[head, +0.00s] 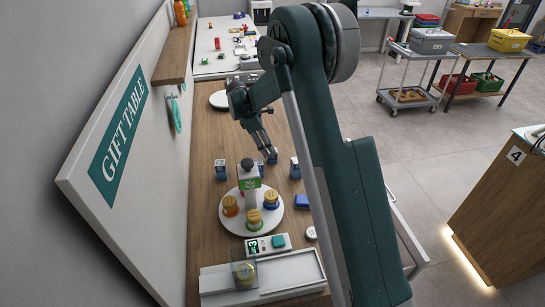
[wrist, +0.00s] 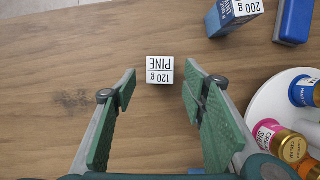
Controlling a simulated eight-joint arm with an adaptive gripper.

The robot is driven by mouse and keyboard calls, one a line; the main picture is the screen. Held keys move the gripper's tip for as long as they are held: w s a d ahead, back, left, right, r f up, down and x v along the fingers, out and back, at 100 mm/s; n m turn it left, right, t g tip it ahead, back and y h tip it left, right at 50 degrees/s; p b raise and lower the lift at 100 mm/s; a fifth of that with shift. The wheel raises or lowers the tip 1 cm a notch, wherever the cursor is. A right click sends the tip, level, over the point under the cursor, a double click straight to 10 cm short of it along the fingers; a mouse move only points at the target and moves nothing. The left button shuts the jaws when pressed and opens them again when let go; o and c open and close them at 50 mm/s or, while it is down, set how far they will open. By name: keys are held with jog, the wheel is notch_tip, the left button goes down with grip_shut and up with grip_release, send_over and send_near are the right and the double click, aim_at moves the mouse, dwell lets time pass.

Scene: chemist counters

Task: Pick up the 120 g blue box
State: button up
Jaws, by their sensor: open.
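The 120 g box (wrist: 160,70) has a white top reading "120 g PINE", upside down in the wrist view. It stands on the wooden counter just past and between the fingertips of my gripper (wrist: 161,82). The fingers are apart with nothing held. In the head view my gripper (head: 266,150) points down at a small blue box (head: 272,158), which appears to be the same one; the fingers partly hide it. Its blue sides hardly show in the wrist view.
A blue 200 g box (wrist: 232,16) and a flat blue item (wrist: 293,20) lie beyond, at upper right. A white round tray (wrist: 268,100) with lidded jars is at right. Another blue box (head: 221,169) stands left. Counter left of the 120 g box in the wrist view is clear.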

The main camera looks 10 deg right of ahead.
jog(key=shift+f, duration=0.15)
jog(key=shift+x, duration=2.5)
jog(key=shift+d, duration=0.15)
jog(key=shift+c, duration=0.7)
jog(key=c, duration=0.9)
